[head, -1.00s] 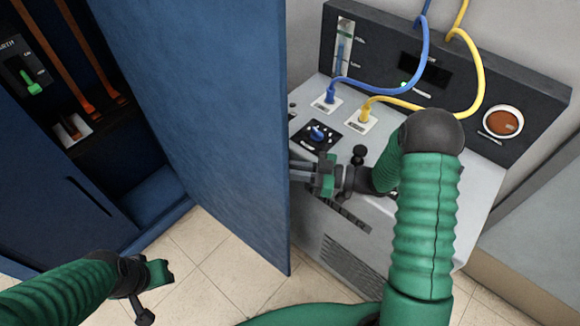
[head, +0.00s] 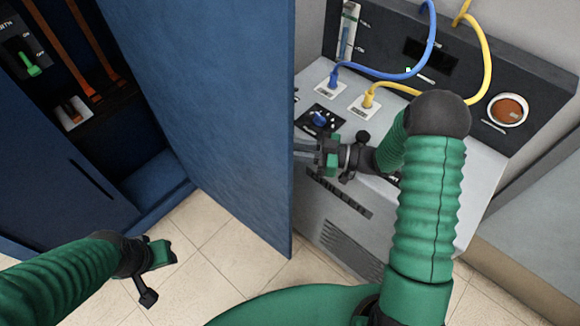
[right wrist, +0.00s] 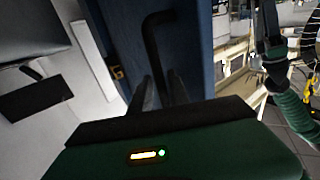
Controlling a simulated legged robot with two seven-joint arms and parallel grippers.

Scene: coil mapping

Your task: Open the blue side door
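The blue side door (head: 215,110) stands swung out from the dark blue cabinet (head: 60,190) in the head view, its free edge toward the grey console. In the right wrist view the door (right wrist: 195,50) shows a black bar handle (right wrist: 152,45). My right gripper (head: 303,152) is at the door's right side, partly hidden by the door edge. In the wrist view its two fingers (right wrist: 160,88) lie on either side of the handle's lower end. Whether they press on it I cannot tell. My left gripper (head: 168,256) is low at left, away from the door, its fingers unclear.
A grey console (head: 400,205) with blue (head: 385,77) and yellow (head: 484,65) cables stands right of the door, close to my right arm. Inside the cabinet are a green switch (head: 30,66) and orange strips. Tiled floor (head: 210,250) below the door is clear.

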